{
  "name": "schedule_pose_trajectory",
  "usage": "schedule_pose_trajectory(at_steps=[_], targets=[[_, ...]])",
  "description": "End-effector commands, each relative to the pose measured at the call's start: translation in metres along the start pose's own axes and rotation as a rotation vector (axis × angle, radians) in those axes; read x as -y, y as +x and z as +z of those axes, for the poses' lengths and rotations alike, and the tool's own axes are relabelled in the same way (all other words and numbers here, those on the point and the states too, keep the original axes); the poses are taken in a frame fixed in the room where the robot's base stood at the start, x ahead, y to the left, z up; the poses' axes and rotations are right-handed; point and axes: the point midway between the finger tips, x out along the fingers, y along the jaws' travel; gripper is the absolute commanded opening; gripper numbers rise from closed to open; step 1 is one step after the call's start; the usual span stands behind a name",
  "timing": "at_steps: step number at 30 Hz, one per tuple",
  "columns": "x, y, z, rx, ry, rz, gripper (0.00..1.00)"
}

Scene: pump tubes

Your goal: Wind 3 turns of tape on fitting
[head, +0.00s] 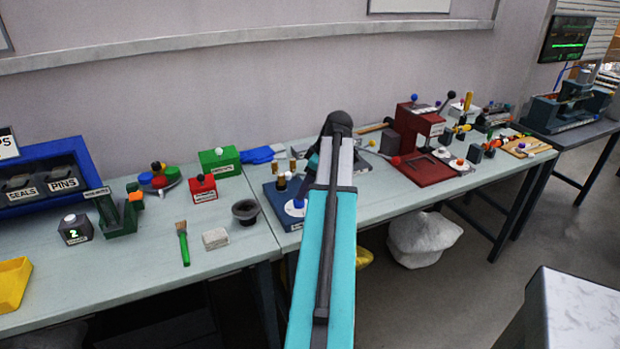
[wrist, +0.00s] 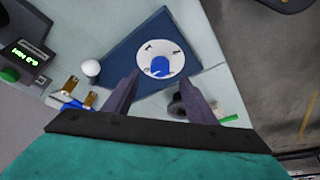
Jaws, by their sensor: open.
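A dark blue base (wrist: 117,52) carries a white disc (wrist: 153,46) with dark marks and a blue knob (wrist: 161,66) at its middle. In the wrist view my gripper (wrist: 159,78) is open and empty, its two dark fingers pointing at the disc, one on either side of the knob. I cannot tell the height of the gap. Brass fittings (wrist: 92,97) stand left of the fingers. I cannot make out any tape.
A white ball knob (wrist: 90,67) rises near the left finger. A dark round part (wrist: 178,107) lies near the right finger. A black cup (head: 245,210) and a red box (head: 203,188) stand left of the base; a red press (head: 425,168) stands right.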

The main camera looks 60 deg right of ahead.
Motion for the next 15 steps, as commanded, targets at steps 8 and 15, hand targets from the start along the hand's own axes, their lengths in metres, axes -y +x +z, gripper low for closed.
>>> schedule_pose_trajectory(at_steps=[8,15], targets=[[0.001,0.029,-0.001,0.000,0.000,-0.001,0.51],[0.001,0.048,-0.001,0.000,-0.001,-0.001,0.51]])
